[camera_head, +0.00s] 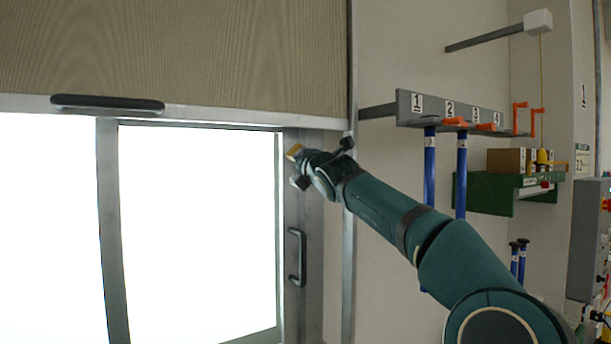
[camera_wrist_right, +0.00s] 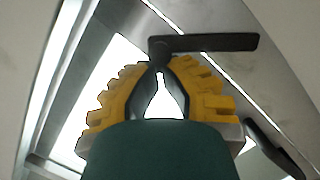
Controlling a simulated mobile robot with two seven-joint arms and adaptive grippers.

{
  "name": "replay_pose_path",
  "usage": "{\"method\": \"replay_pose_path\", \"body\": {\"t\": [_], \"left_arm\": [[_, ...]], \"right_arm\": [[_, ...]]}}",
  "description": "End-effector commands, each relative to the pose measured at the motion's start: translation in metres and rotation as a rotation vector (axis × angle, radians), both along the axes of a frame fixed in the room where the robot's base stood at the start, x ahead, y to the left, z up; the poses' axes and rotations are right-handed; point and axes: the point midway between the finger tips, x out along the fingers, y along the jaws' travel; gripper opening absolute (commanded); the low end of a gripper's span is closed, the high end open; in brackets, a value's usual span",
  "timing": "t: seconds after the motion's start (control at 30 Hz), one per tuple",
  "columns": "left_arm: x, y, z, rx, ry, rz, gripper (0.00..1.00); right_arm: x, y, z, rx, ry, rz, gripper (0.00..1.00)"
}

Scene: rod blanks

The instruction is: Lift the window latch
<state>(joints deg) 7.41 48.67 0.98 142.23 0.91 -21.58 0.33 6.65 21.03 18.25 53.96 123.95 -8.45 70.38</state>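The window latch shows in the right wrist view as a dark lever (camera_wrist_right: 215,43). It runs to the right from a rounded hub just beyond my fingertips. My right gripper (camera_wrist_right: 159,68) has yellow ribbed fingers that come together at the tips, with a small gap farther back. The tips overlap the hub's near end in the picture; whether they touch it I cannot tell. In the head view my right gripper (camera_head: 292,151) is at the window frame's upper right, and the latch there is hard to separate from the dark gripper parts. My left gripper is not in view.
A dark pull handle (camera_head: 297,257) is on the window frame below my gripper. A wooden blind (camera_head: 180,50) with a dark grip (camera_head: 107,103) hangs above the bright panes. A numbered rack (camera_head: 450,112) with blue rods stands to the right, near a green shelf (camera_head: 490,193).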

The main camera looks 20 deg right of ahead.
Motion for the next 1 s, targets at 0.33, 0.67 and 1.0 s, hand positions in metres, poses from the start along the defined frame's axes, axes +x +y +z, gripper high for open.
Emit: {"method": "replay_pose_path", "body": {"t": [0.33,0.67,1.0], "left_arm": [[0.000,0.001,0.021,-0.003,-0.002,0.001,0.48],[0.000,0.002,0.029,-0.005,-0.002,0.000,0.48],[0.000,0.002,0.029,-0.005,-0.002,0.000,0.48]], "right_arm": [[0.002,-0.004,0.020,0.160,0.023,0.001,0.00],[0.002,-0.009,0.023,0.156,0.021,0.001,0.00],[0.002,-0.010,0.023,0.156,0.022,0.000,0.00]]}}
